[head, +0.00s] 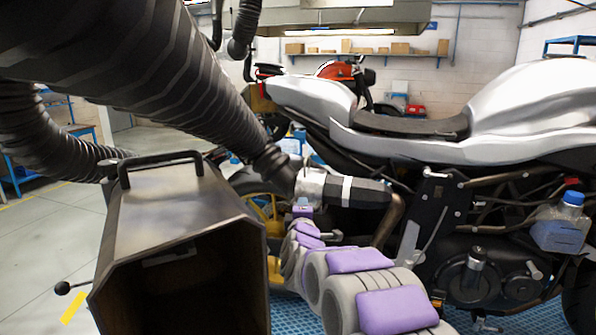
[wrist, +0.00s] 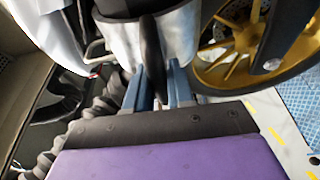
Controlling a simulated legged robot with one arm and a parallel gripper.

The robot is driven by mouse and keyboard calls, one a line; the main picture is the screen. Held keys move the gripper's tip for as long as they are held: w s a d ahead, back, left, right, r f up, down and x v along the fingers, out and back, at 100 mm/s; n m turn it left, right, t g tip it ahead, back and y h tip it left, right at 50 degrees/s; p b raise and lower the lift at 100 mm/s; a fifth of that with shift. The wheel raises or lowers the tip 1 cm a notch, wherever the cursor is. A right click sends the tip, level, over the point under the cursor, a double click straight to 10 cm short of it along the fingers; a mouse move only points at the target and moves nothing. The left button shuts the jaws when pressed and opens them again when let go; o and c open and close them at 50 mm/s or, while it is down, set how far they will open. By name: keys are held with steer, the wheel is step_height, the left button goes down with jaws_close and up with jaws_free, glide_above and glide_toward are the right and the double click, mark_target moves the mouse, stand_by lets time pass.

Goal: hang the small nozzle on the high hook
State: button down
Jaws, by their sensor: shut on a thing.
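The small nozzle (head: 311,186) is a silver metal sleeve at the end of a black corrugated hose (head: 160,80). In the head view it meets the rear end of the motorcycle's dark muffler (head: 362,192); I cannot tell whether it still fits around it. My gripper (head: 303,204) is just below the nozzle. In the wrist view the silver nozzle (wrist: 180,35) is close ahead, and the blue fingers of my gripper (wrist: 157,85) are shut on its dark handle (wrist: 150,55). I cannot make out the high hook in either view.
A large metal hood (head: 170,215) with a black handle stands at front left, close to my arm. The silver motorcycle (head: 400,110) fills the right side. Its gold wheel (wrist: 225,60) is close at right in the wrist view. Open floor (head: 40,240) lies at left.

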steer(key=shift+r+p, duration=0.5)
steer(key=shift+p, duration=0.35)
steer(key=shift+w+a+r+p, duration=0.1)
steer(key=shift+r+p, duration=0.05)
steer(key=shift+p, duration=0.25)
steer(key=shift+w+a+p, duration=0.25)
steer(key=shift+a+p, duration=0.6)
steer(key=shift+p, duration=0.3)
steer(key=shift+w+a+p, duration=0.3)
steer(key=shift+a+p, duration=0.55)
steer(key=shift+p, duration=0.3)
steer(key=shift+w+a+p, duration=0.25)
steer(key=shift+a+p, duration=0.6)
steer(key=shift+p, duration=0.3)
